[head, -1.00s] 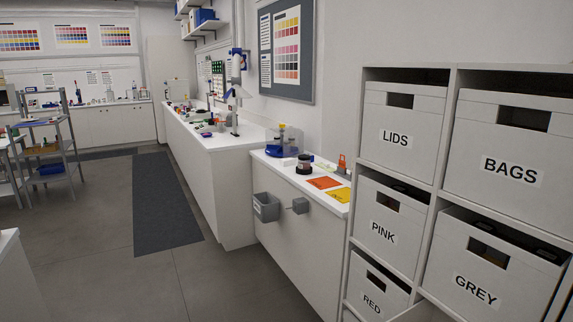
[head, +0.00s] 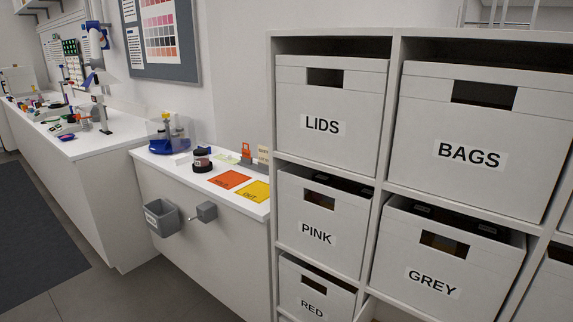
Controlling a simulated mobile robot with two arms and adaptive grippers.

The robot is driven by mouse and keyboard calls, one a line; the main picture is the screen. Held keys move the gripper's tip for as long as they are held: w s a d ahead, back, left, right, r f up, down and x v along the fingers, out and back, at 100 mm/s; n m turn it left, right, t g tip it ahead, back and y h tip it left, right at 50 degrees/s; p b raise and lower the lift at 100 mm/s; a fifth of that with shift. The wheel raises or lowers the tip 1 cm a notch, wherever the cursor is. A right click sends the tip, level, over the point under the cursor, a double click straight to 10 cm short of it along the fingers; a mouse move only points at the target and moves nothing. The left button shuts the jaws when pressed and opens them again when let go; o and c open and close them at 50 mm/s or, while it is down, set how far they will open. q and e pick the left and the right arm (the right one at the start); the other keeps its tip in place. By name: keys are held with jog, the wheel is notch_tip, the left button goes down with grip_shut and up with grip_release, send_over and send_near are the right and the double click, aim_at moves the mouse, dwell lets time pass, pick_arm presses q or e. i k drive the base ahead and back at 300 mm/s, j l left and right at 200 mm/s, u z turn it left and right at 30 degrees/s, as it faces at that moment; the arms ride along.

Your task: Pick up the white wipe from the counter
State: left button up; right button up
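The near white counter (head: 183,172) runs along the wall left of the shelf unit. I cannot make out a white wipe on it with certainty; white on white is hard to tell at this size. On the counter are a dark-lidded jar (head: 202,160) on a black base, an orange card (head: 229,179) and a yellow card marked OUT (head: 254,192). Neither of my grippers is in view.
A shelf unit with boxes labelled LIDS (head: 322,124), BAGS (head: 468,156), PINK (head: 316,234) and GREY (head: 433,283) fills the right. A grey bin (head: 161,218) hangs on the counter front. A blue-based device (head: 169,146) stands at the counter's far end. Floor is open at lower left.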

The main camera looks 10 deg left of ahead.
aim_at(177, 160)
jog(key=i+j, duration=0.25)
jog(key=j, duration=0.15)
jog(key=i+j+z, duration=0.1)
jog(key=i+j, duration=0.15)
jog(key=j, duration=0.15)
jog(key=i+j, duration=0.25)
jog(key=j, duration=0.15)
jog(key=i+j, duration=0.25)
jog(key=j, duration=0.15)
jog(key=i+j+z, duration=0.1)
jog(key=i+j, duration=0.15)
jog(key=j, duration=0.15)
jog(key=i+j, duration=0.2)
jog(key=j, duration=0.2)
